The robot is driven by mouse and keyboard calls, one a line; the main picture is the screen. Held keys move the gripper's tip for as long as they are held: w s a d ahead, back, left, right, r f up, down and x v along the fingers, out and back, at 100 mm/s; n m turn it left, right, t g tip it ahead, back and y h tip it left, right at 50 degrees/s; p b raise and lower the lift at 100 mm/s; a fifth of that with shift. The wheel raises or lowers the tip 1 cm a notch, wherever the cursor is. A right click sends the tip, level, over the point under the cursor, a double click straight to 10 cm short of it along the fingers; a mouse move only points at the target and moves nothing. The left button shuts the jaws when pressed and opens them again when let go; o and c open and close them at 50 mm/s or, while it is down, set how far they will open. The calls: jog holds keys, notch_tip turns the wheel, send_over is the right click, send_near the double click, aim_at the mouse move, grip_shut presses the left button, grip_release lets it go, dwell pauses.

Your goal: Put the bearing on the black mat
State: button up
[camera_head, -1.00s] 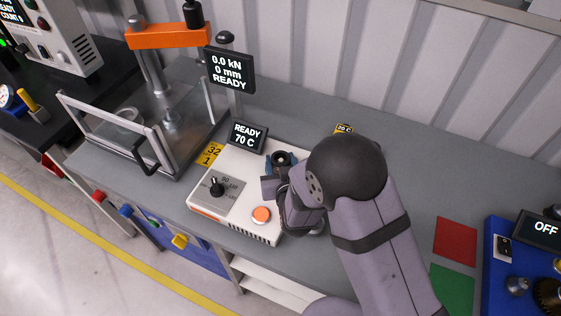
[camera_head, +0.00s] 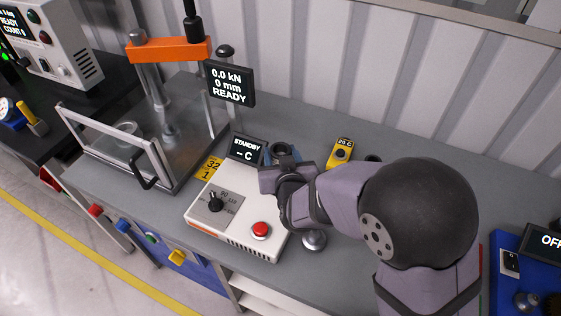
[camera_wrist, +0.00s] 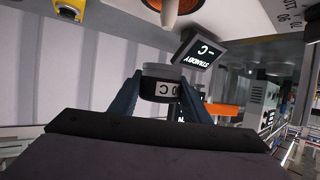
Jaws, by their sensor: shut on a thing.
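My gripper (camera_head: 281,157) is shut on the bearing (camera_head: 280,148), a dark ring between its blue fingers, near the back right corner of the white heater. In the wrist view the bearing (camera_wrist: 161,84) shows edge-on, grey and black with a white label, between the two fingers (camera_wrist: 160,95). I cannot tell the exact gap beneath it. I cannot make out the black mat in either view; my arm covers much of the bench to the right.
The heater (camera_head: 232,220) has a red button and a display (camera_head: 246,149) reading STANDBY. A yellow thermometer (camera_head: 339,153) reading 20 C lies right of my gripper. The press (camera_head: 168,45) stands left, and a blue unit (camera_head: 510,275) is at the far right.

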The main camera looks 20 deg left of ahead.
jog(key=shift+r, duration=0.4)
